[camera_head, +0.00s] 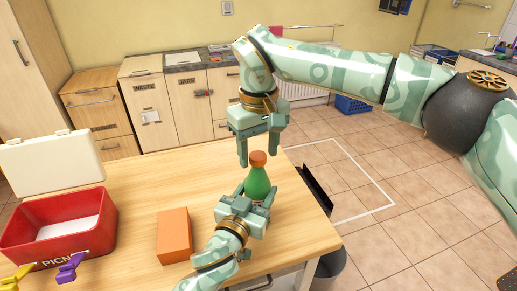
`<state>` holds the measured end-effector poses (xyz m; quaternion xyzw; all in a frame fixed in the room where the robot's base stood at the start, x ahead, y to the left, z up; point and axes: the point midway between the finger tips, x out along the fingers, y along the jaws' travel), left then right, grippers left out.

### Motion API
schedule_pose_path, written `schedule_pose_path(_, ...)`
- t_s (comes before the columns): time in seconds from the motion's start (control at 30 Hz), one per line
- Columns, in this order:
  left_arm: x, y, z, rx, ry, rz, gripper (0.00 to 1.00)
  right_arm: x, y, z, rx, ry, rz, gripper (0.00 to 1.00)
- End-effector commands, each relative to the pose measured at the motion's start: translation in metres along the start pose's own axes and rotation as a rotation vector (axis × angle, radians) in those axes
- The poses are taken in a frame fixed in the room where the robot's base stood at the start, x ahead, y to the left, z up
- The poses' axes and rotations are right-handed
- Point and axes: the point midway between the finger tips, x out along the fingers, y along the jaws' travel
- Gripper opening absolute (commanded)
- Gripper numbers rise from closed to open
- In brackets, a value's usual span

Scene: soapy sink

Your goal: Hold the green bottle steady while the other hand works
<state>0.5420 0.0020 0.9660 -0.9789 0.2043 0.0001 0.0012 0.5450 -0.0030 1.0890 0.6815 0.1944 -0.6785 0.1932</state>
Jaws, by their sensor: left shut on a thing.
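The green bottle (257,183) stands upright on the wooden table (150,185) near its right edge. It has an orange-brown cap (258,158) on top. My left gripper (254,193) comes from below and is shut on the bottle's lower body, hiding its base. My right gripper (257,158) points down from above, with its fingers apart on either side of the cap. I see a gap at the left finger; whether the right finger touches the cap I cannot tell.
An orange block (173,236) stands left of my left gripper. A red picnic box (60,232) with a raised white lid (50,163) is at the left, with yellow and purple clips (70,268) near it. A dark bin (329,268) stands beyond the table's right edge. The table's back is clear.

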Motion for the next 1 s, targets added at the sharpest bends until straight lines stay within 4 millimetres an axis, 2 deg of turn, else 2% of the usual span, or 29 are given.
schedule_pose_path(0.23,0.0,-0.001,0.001,0.0,-0.002,-0.001,0.0,-0.005,0.0,0.0,-0.001,-0.001,0.0,0.54)
schedule_pose_path(0.57,0.0,-0.001,0.001,0.0,-0.002,-0.002,0.0,-0.043,-0.001,0.0,-0.002,-0.001,0.0,0.54)
schedule_pose_path(0.8,0.0,-0.001,0.001,0.0,-0.001,-0.002,0.0,-0.044,-0.001,0.0,-0.002,-0.003,-0.001,0.54)
schedule_pose_path(0.87,0.0,-0.001,0.001,0.0,-0.001,-0.002,0.0,-0.045,-0.001,0.0,-0.003,-0.003,-0.001,0.5)
schedule_pose_path(1.0,0.0,-0.001,0.001,0.0,-0.001,-0.002,0.0,-0.052,-0.005,-0.004,-0.048,0.014,-0.005,0.5)
